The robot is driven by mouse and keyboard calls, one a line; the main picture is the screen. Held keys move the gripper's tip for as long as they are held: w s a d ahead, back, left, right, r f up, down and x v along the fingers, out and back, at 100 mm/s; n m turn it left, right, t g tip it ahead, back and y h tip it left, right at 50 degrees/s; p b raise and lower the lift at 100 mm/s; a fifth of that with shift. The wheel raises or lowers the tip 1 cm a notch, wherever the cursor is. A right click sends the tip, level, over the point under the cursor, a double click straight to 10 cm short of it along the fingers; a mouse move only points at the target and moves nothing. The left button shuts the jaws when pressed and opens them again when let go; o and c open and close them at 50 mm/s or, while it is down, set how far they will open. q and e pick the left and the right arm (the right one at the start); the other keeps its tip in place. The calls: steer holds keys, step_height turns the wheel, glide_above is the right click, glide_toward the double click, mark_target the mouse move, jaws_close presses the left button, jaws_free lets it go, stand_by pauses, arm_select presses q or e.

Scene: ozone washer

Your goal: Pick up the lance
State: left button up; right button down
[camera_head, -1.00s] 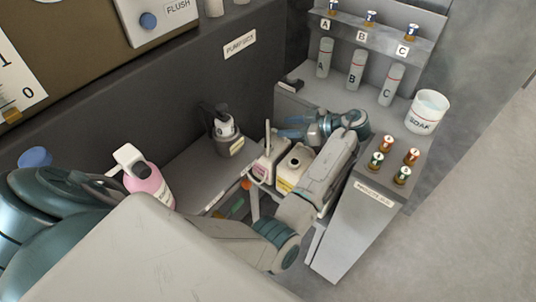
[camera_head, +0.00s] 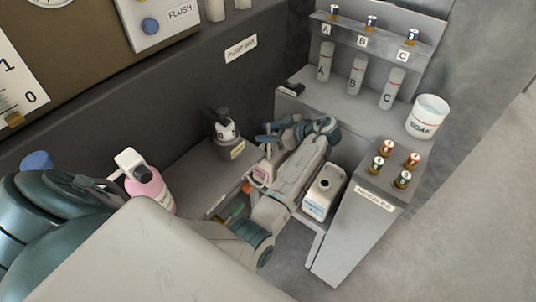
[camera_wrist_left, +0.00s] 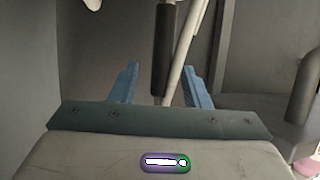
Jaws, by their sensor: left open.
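The left gripper also shows in the left wrist view (camera_wrist_left: 160,70). There, a slim pale rod (camera_wrist_left: 184,50) and a dark upright sleeve (camera_wrist_left: 162,45) stand in line with the gap between the fingers. These look like the lance, but I cannot tell whether they are one piece or lie fully between the fingers. In the head view my gripper and arm hide the lance. My right gripper is not in view.
A white jug (camera_head: 325,189) stands right of my forearm. A dark pump bottle (camera_head: 225,133) is behind left, and a pink bottle (camera_head: 147,188) is further left.

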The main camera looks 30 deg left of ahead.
arm_select(q)
jaws_close()
steer(key=shift+d+r, duration=0.1)
